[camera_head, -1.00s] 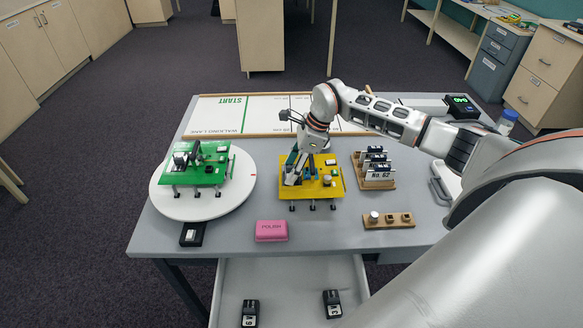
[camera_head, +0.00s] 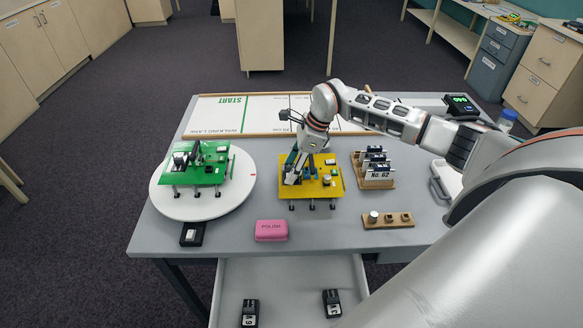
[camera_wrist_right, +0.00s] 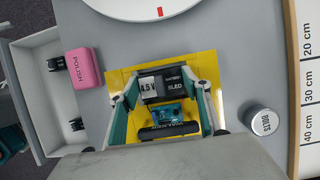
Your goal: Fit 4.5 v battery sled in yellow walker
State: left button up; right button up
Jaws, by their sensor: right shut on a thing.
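The yellow walker (camera_head: 325,188) stands on short dark legs in the middle of the grey table, and its yellow deck (camera_wrist_right: 208,65) shows in the wrist view. My right gripper (camera_head: 293,178) points down over the deck's left part. In the wrist view my right gripper (camera_wrist_right: 165,98) is shut on the dark battery sled (camera_wrist_right: 165,84), whose grey plates read "4.5 V" and "SLED". The sled is at the deck; whether it is fully seated cannot be told. A blue board and a black cylinder show beside it between the fingers. My left gripper is not in view.
A green walker (camera_head: 208,172) stands on a white turntable (camera_head: 232,192) at left. A pink polish box (camera_head: 271,231) is in front. A wooden rack (camera_head: 378,184) and holed block (camera_head: 400,224) stand at right. A bolts can (camera_wrist_right: 263,121) is near the walker. An open drawer (camera_head: 290,290) lies below.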

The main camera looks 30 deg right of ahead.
dwell(0.7)
jog(key=o, duration=1.1)
jog(key=shift+f, duration=0.1)
jog(key=shift+r+p, duration=1.85)
jog(key=shift+r, duration=0.7)
jog(key=shift+r+p, duration=0.75)
jog(key=shift+r, duration=0.5)
